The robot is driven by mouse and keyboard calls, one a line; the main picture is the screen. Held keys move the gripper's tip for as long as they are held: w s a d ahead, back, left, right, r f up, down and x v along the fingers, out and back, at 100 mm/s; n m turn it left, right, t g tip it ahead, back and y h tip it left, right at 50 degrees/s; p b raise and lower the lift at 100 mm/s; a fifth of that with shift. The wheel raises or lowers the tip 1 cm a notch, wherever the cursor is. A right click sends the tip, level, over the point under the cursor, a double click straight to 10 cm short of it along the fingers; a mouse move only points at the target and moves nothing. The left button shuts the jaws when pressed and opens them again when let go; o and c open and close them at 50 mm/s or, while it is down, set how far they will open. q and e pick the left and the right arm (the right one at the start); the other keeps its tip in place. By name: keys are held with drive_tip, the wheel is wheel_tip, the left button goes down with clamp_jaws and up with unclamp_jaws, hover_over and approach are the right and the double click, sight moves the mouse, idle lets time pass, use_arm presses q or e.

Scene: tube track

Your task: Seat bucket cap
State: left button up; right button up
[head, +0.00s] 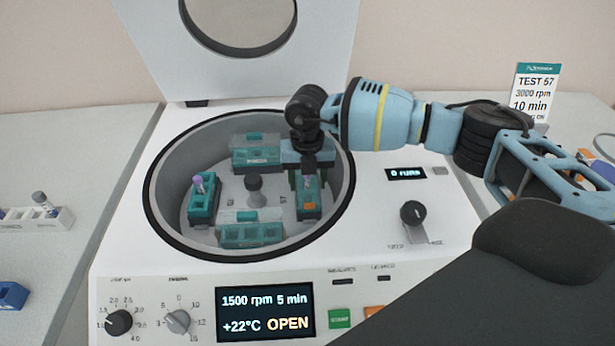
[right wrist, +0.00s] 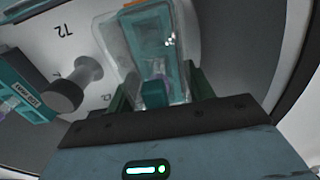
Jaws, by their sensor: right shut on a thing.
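My right gripper (head: 304,172) reaches down into the open centrifuge bowl over the right-hand bucket (head: 309,203), a teal block with an orange mark. In the right wrist view the gripper (right wrist: 160,92) is shut on the clear bucket cap (right wrist: 108,52), with a dark green finger on either side of its teal grip (right wrist: 155,95). The cap's clear edge shows around the teal bucket (right wrist: 160,40) and looks slightly offset from it. I cannot tell whether cap and bucket touch. A purple-topped tube shows faintly under the cap. My left gripper is not in view.
The left bucket (head: 203,205) is uncapped and holds a purple-topped tube. The back bucket (head: 256,155) and front bucket (head: 250,236) look capped. The rotor hub (head: 254,190) stands between them. The bowl rim (head: 165,232) surrounds everything; the lid (head: 240,60) is raised.

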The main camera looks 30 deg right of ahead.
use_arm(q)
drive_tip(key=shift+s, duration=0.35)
use_arm(e)
drive_tip(key=shift+f, duration=0.1)
drive_tip(key=o, duration=1)
drive_tip(key=shift+o, duration=0.2)
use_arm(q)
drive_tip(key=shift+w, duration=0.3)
use_arm(e)
wheel_tip(320, 180, up, 7)
drive_tip(key=shift+r, duration=0.4)
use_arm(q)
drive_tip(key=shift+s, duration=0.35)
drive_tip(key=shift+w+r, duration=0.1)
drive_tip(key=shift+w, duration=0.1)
